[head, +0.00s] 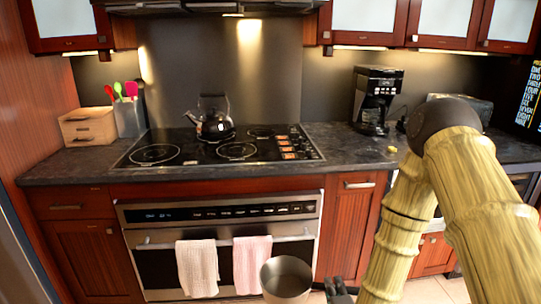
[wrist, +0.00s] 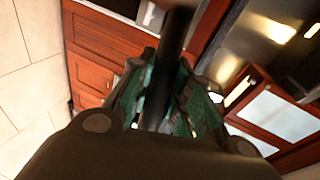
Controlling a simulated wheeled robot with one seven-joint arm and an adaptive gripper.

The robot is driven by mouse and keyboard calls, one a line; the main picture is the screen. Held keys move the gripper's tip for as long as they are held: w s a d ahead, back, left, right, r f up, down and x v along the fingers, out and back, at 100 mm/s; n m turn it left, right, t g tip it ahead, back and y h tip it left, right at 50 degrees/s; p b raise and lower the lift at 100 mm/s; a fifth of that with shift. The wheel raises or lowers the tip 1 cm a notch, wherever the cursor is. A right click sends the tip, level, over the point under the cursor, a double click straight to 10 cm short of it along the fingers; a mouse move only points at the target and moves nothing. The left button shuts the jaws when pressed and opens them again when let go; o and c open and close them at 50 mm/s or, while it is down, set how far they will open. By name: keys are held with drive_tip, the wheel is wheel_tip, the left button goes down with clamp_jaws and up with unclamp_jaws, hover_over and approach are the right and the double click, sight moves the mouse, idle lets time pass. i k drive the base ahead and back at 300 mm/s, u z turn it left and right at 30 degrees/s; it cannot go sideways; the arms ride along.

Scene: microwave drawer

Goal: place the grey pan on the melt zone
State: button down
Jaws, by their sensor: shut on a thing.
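The grey pan (head: 287,278) is low in the middle of the head view, in front of the oven and below the counter's height. My gripper (head: 340,291) is just right of it, partly cut off by the picture's bottom edge. In the wrist view my gripper (wrist: 168,92) is shut on the pan's dark handle (wrist: 177,45), which runs between the two fingers. The black cooktop (head: 195,152) has several ringed burners, including a front left one (head: 154,154) and a front middle one (head: 237,151). I cannot tell which is the melt zone.
A kettle (head: 212,122) stands at the cooktop's back middle. A coffee maker (head: 377,98) is to the right, a wooden box (head: 87,126) to the left. Two towels (head: 197,267) (head: 252,264) hang on the oven handle. The front burners are clear.

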sight(276, 132)
drive_tip(key=z, duration=1.35)
drive_tip(key=i, duration=1)
drive_tip(key=u, duration=0.7)
